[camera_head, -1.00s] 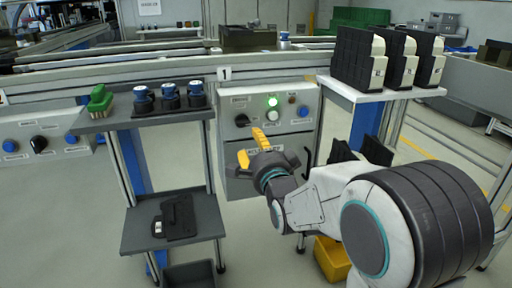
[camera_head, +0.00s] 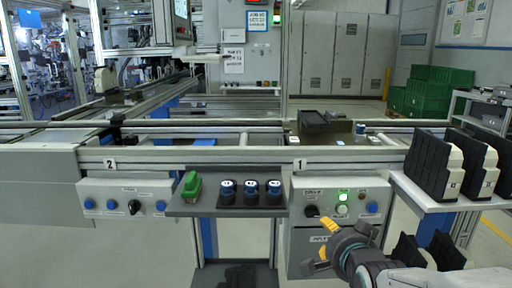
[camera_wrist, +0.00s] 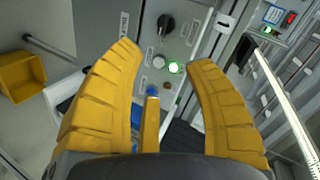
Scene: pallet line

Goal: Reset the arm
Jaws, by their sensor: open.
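My gripper (camera_head: 334,243) is at the lower right of the head view, in front of the control box (camera_head: 308,191) under the sign numbered 1. My arm reaches in from the lower right corner. In the wrist view my gripper (camera_wrist: 165,75) shows its yellow fingers spread apart with nothing between them. Beyond the fingers is the panel with a black knob (camera_wrist: 166,23), a lit green button (camera_wrist: 174,68) and a blue button (camera_wrist: 152,90). I see no contact with the panel.
A shelf (camera_head: 180,206) left of the box holds a green-handled brush (camera_head: 190,186) and three blue-topped items (camera_head: 250,192). A white shelf (camera_head: 419,195) at right holds black-and-white units (camera_head: 433,166). A second control box (camera_head: 127,197) is at left. A yellow bin (camera_wrist: 22,75) shows in the wrist view.

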